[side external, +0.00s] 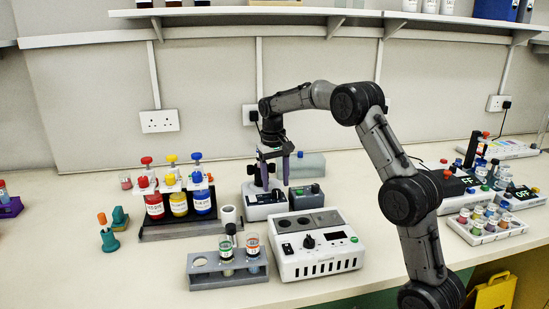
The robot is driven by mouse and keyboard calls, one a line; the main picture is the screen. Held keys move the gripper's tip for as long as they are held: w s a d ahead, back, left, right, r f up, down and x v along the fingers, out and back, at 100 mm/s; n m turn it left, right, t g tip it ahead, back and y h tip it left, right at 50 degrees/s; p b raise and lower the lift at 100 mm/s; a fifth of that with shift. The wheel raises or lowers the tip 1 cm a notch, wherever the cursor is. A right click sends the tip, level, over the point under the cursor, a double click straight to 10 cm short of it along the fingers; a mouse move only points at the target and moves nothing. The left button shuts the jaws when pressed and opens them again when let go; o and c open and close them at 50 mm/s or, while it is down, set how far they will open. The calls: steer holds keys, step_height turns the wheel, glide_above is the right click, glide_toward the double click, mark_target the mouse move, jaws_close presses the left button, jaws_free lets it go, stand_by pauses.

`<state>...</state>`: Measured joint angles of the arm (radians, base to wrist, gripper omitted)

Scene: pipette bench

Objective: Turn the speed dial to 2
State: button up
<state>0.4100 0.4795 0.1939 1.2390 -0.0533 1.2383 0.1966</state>
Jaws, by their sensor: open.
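A white box device (318,262) stands at the front middle of the bench. It has a black knob (309,241), a dark display and a green button on top. A smaller white device (264,211) stands behind it, with dark parts on it. No dial numbers are readable, and I cannot tell which control is the speed dial. My gripper (276,177) points down over the smaller device, its two purple fingers apart with nothing visible between them. I cannot tell whether the fingers touch that device.
A rack of red, yellow and blue bottles (179,203) stands left of the devices. A grey tube rack (205,275) is at the front. A grey-green box (307,166) is behind my gripper. A vial tray (485,237) is at the right.

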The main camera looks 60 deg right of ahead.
mark_target(274, 191)
step_height(274, 191, up, 11)
steer(key=shift+w+a+r, duration=0.15)
steer(key=shift+a+r, duration=0.05)
steer(key=shift+a, duration=0.05)
stand_by(0.4)
steer(key=s+a+r+n+t, duration=0.15)
steer(key=s+a+r, duration=0.25)
steer(key=a+r, duration=0.4)
steer(key=s+a+r+n+t, duration=0.25)
steer(key=s+a, duration=0.45)
steer(key=s, duration=0.4)
steer(key=s+a+f+n+t, duration=0.1)
steer(key=s+a+f, duration=0.1)
steer(key=s+f, duration=0.5)
steer(key=s+a+f+n+t, duration=0.1)
steer(key=s+a+f, duration=0.2)
steer(key=s+f, duration=0.4)
steer(key=shift+s+a+f+n, duration=0.3)
steer(key=shift+s+f+n, duration=0.05)
steer(key=shift+f+n, duration=0.05)
